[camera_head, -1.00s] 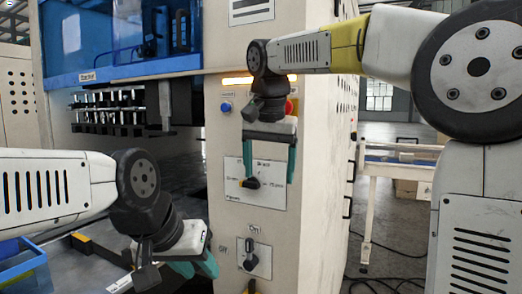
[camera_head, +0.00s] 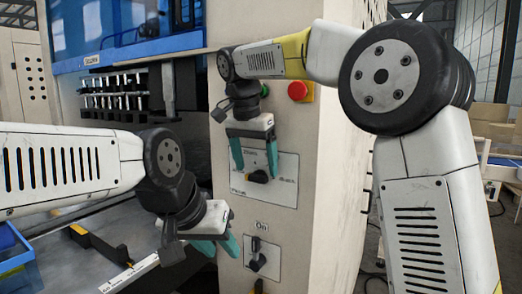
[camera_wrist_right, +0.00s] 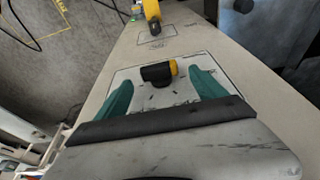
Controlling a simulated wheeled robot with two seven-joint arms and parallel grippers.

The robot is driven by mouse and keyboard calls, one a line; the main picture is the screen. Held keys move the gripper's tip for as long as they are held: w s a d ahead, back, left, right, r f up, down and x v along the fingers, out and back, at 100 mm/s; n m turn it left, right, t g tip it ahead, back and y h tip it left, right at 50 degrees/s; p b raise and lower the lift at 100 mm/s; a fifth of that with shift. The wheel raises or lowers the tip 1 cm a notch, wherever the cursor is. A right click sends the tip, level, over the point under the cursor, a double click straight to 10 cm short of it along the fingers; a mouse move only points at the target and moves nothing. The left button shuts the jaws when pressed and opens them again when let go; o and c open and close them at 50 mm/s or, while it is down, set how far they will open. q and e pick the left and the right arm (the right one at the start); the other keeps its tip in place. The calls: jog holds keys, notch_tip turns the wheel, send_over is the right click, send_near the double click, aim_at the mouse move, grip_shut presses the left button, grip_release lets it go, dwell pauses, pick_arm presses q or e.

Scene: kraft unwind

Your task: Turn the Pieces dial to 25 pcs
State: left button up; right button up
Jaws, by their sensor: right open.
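The Pieces dial (camera_head: 261,176) is a black knob with a yellow end on a white label plate (camera_head: 286,166) on the machine's front panel. Its yellow end points left in the head view. It also shows in the right wrist view (camera_wrist_right: 156,74), yellow end to the right. The plate's lettering is too small to read surely. My right gripper (camera_head: 254,160) is open, its teal fingers on either side of the dial; contact cannot be told. The fingers show apart in the wrist view (camera_wrist_right: 160,84). My left gripper (camera_head: 217,248) is open and empty, lower left of the dial.
A second switch (camera_head: 258,256) marked On sits below the Pieces dial. A red button (camera_head: 298,90) on a yellow base is above, right of my right wrist. A blue bin (camera_head: 14,262) stands at lower left. A rack of metal pins (camera_head: 120,103) is inside the machine.

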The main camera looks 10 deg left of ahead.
aim_at(259, 176)
jog(key=shift+x, duration=1.35)
jog(key=c, duration=1.5)
jog(key=shift+o, duration=0.2)
jog(key=shift+s+d+t+y, duration=0.1)
jog(key=shift+d+t+y, duration=0.15)
jog(key=shift+y, duration=0.25)
jog(key=shift+s+d+t+y, duration=0.1)
jog(key=shift+t+y, duration=0.15)
jog(key=shift+y, duration=0.25)
jog(key=shift+m+t+y, duration=0.3)
jog(key=shift+y, duration=0.5)
jog(key=shift+w+a+h, duration=0.1)
jog(key=shift+a+h, duration=0.15)
jog(key=shift+h, duration=0.15)
jog(key=shift+g+h, duration=0.3)
jog(key=shift+g, duration=0.1)
jog(key=o, duration=1.5)
jog(key=shift+c, duration=0.2)
jog(key=shift+o, duration=0.4)
